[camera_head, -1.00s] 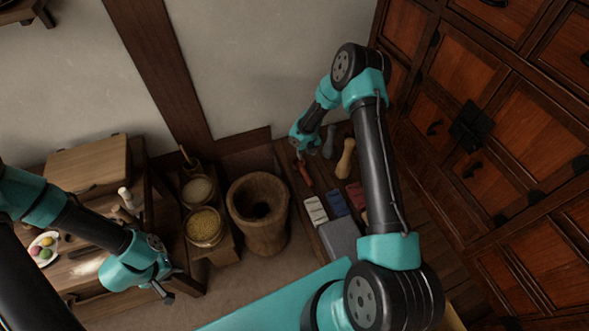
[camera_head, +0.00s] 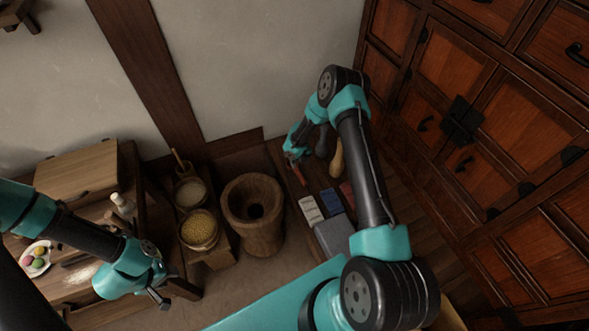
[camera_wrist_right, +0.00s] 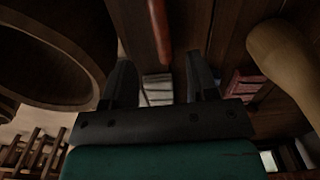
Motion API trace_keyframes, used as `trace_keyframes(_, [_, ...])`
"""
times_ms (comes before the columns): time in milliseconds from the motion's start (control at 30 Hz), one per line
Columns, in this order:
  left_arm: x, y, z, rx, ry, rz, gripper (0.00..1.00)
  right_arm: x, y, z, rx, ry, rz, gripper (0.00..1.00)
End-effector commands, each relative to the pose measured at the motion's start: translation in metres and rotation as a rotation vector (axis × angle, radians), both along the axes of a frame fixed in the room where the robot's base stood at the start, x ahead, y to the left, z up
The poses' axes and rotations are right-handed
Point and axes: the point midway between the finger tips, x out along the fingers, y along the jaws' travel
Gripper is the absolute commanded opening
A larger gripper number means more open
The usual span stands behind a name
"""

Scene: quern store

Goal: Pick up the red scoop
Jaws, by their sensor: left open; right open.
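The red scoop (camera_head: 299,174) lies on the low wooden shelf beside the wall, partly hidden by my right gripper (camera_head: 292,160). In the right wrist view a red handle-like bar (camera_wrist_right: 160,30), seemingly the scoop, lies beyond the fingertips of my right gripper (camera_wrist_right: 160,75), between the lines of its two fingers. The right gripper is open with nothing between its fingers, and the bar looks apart from them. My left gripper (camera_head: 160,299) is open and empty over the edge of the left table, far from the scoop.
A wooden mortar (camera_head: 254,216) stands left of the scoop. A tan pestle-like piece (camera_head: 336,158) stands to its right. White (camera_head: 310,208), blue (camera_head: 331,202) and red (camera_head: 347,191) blocks and a grey block (camera_head: 334,236) lie nearer. A drawer cabinet (camera_head: 480,120) bounds the right.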

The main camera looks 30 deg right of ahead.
Motion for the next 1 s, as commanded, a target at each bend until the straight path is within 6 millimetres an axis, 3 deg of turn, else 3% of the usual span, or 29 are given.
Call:
trace_keyframes(100, [0.0,0.0,0.0,0.0,0.0,0.0,0.43,-0.001,0.001,-0.022,0.0,0.002,0.001,0.53])
trace_keyframes(300, [0.0,0.0,0.0,0.0,0.0,0.0,0.43,0.0,0.0,-0.044,0.0,0.001,0.0,0.53])
trace_keyframes(767, [0.0,0.0,0.0,0.0,0.0,0.0,0.43,-0.001,0.0,-0.051,0.0,0.001,0.0,0.53])
trace_keyframes(1000, [0.0,0.0,0.0,0.0,0.0,0.0,0.43,-0.004,0.001,-0.081,0.001,0.002,0.001,0.53])
